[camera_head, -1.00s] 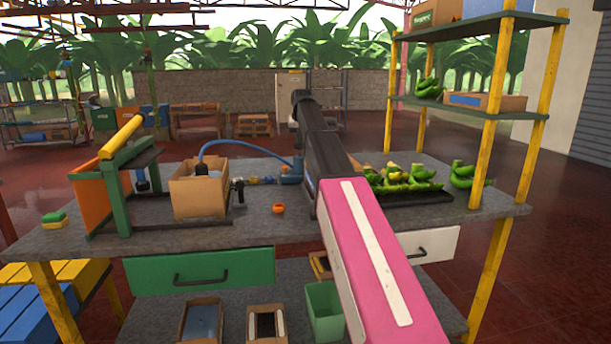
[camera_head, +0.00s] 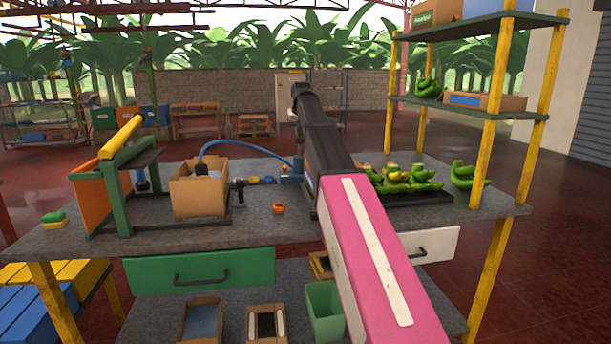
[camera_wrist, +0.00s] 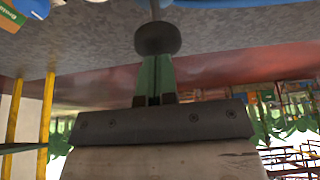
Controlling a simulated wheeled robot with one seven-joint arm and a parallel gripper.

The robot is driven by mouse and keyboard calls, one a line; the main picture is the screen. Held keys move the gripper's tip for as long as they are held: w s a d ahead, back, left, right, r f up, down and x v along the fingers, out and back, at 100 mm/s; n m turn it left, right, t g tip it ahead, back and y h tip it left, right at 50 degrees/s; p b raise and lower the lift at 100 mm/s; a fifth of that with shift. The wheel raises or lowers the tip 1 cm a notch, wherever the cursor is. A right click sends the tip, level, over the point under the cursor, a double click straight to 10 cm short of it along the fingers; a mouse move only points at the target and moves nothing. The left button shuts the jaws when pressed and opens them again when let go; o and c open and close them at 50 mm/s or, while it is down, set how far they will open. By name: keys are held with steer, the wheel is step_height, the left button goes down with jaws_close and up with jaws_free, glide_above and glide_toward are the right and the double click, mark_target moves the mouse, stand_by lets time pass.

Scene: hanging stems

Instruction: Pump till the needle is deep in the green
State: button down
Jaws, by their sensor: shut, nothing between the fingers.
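In the wrist view, a dark round knob (camera_wrist: 158,38) sits on a thin rod at the tips of my gripper (camera_wrist: 156,62). The green fingers are together with nothing between them, and they point at the knob. I cannot tell whether they touch it. In the head view, a blue pump body (camera_head: 290,178) stands on the bench, partly hidden by my arm. A blue hose (camera_head: 235,145) arches from there to an open cardboard box (camera_head: 200,196). My gripper is hidden behind my arm in the head view. No gauge needle can be read.
An orange ring (camera_head: 278,209) lies on the grey bench (camera_head: 330,230). A dark tray (camera_head: 425,198) of green bananas is to the right, beside a yellow-posted shelf (camera_head: 485,115). A green frame (camera_head: 118,200) stands left. The bench front is mostly clear.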

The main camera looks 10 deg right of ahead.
steer(key=shift+f, duration=1.7)
steer(key=shift+r, duration=1.7)
steer(key=shift+f, duration=0.1)
step_height(320, 180, up, 8)
stand_by(0.5)
